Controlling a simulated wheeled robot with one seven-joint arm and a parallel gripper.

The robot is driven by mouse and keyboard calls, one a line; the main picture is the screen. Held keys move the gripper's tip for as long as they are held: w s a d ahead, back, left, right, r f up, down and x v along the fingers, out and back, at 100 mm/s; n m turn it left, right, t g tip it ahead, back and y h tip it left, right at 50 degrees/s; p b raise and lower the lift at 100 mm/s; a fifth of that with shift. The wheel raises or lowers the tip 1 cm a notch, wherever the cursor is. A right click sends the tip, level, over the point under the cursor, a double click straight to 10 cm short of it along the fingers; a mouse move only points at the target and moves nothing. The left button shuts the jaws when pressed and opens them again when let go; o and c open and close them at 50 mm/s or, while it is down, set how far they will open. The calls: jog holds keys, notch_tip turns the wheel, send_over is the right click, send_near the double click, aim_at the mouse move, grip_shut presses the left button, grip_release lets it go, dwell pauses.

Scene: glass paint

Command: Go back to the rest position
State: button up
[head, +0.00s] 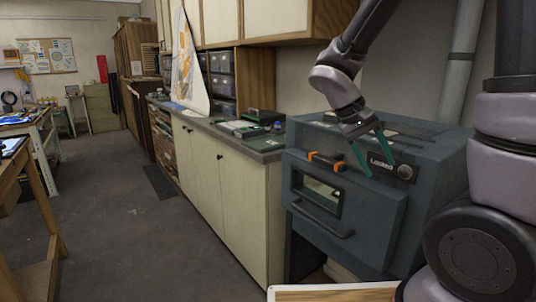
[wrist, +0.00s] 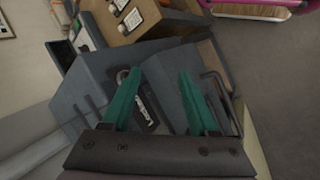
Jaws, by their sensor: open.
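My gripper (head: 379,164) hangs in front of the upper part of the grey kiln-like cabinet (head: 440,165). Its two teal fingers are apart with nothing between them, and they also show in the wrist view (wrist: 159,72). Behind the fingers is a panel (head: 383,162) reading "Locked", with a round knob (head: 405,171) at its right. An orange-ended latch (head: 327,161) sits left of the gripper, above the door window (head: 318,194). The door (head: 370,225) looks closed, with a bar handle (head: 322,222) low on it.
A counter with cream cupboards (head: 228,190) runs left from the cabinet, with boxes and a small bottle on top. A wooden table (head: 38,195) stands at the far left. The grey floor (head: 140,235) between is open, with a dark mat (head: 160,182).

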jog(key=s+r+m+t+y, duration=0.1)
jog(key=s+r+t+y, duration=0.1)
jog(key=r+t+y, duration=0.2)
jog(key=s+a+r+m+t+y, duration=0.1)
jog(key=s+r+m+t+y, duration=0.1)
jog(key=r, duration=0.9)
jog(key=shift+s+m+t+y, duration=0.3)
jog(key=shift+s+t+y, duration=0.15)
jog(key=shift+t+y, duration=0.65)
